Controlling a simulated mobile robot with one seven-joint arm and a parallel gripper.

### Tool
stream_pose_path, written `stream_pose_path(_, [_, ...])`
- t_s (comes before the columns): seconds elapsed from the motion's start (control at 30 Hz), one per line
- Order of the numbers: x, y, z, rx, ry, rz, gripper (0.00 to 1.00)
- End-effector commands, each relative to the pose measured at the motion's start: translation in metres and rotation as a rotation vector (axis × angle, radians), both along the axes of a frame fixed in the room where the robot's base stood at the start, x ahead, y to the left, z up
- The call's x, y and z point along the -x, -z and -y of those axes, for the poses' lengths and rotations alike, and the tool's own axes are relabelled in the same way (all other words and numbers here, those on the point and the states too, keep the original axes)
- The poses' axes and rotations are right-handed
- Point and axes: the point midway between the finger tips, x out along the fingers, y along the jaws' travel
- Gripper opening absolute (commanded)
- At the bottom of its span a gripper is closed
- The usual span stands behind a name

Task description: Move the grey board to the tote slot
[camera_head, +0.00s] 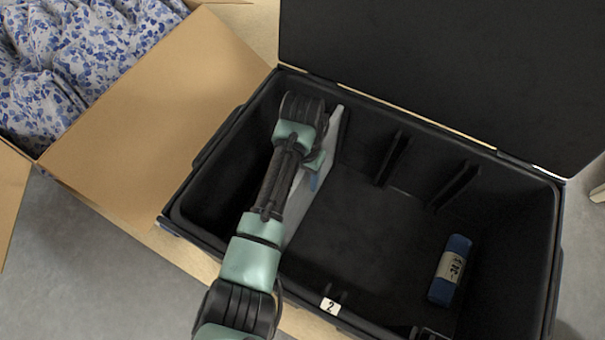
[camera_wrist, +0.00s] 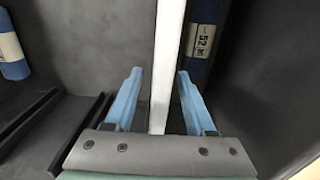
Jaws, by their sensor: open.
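The grey board (camera_head: 305,195) stands upright on edge inside the black tote (camera_head: 225,140), in its left part, and my arm hides much of it. In the wrist view the board (camera_wrist: 167,50) shows as a pale thin edge running between my two blue fingers. My gripper (camera_wrist: 158,85) is open, with one finger on each side of the board and a visible gap at the left finger. In the head view my gripper (camera_head: 316,182) is mostly hidden by my own arm, down in the tote. Rib pairs (camera_head: 392,158) on the tote's walls form slots.
A blue roll (camera_head: 450,270) lies at the tote's right. Another labelled roll (camera_wrist: 203,40) lies right of the board in the wrist view. A "2" label (camera_head: 330,306) marks the front rim. The raised lid (camera_head: 450,70) stands behind; an open cardboard box (camera_head: 150,120) is at left.

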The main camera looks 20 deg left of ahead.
Motion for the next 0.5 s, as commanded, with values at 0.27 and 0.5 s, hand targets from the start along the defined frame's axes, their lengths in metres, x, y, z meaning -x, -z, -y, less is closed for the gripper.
stream_pose_path(0.27, [-0.0001, -0.0004, 0.0, 0.0, 0.0, 0.0, 0.19])
stream_pose_path(0.5, [-0.0001, -0.0005, 0.0, -0.001, 0.0, 0.0, 0.0])
